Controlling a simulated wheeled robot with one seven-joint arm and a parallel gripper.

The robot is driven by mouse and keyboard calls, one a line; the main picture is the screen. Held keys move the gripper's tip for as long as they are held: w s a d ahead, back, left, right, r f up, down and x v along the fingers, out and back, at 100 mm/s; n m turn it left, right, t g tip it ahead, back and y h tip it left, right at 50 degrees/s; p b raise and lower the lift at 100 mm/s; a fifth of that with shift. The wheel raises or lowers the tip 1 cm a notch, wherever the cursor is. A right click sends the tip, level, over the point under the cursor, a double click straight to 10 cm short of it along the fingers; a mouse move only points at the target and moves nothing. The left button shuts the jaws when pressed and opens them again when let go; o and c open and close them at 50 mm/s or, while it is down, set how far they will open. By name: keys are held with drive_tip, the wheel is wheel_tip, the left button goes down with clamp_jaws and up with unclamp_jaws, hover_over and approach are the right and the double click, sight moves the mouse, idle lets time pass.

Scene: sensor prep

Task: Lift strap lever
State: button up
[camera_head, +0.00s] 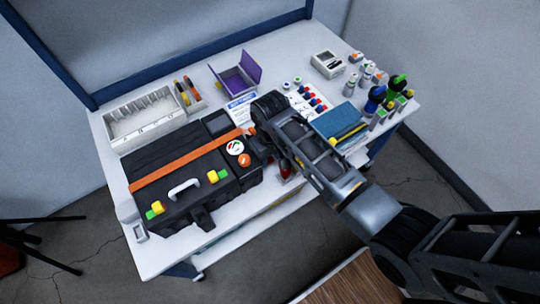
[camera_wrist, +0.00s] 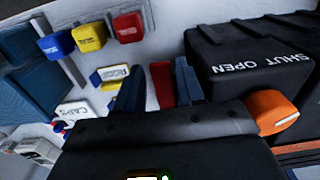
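A black case (camera_head: 160,165) lies on the white table with an orange strap (camera_head: 185,165) across its lid. An orange block at the strap's right end, seemingly the strap lever (camera_head: 251,131), is partly hidden by my wrist. In the wrist view the orange lever (camera_wrist: 273,108) sticks out beside the case (camera_wrist: 245,85), below white "SHUT" and "OPEN" lettering. My gripper (camera_wrist: 158,88) has its two dark blue fingers apart, with nothing seen held between them. It is left of the lever in that view, apart from it. In the head view my gripper (camera_head: 264,150) is beside the case's right edge, its fingertips unclear.
A white divided tray (camera_head: 145,118), a purple open box (camera_head: 238,77) and a blue book (camera_head: 338,122) stand around the case. Several bottles (camera_head: 375,98) crowd the right edge. Red, yellow and blue labelled pieces (camera_wrist: 88,38) lie near the gripper.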

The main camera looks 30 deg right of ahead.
drive_tip(key=shift+f, duration=0.3)
clamp_jaws()
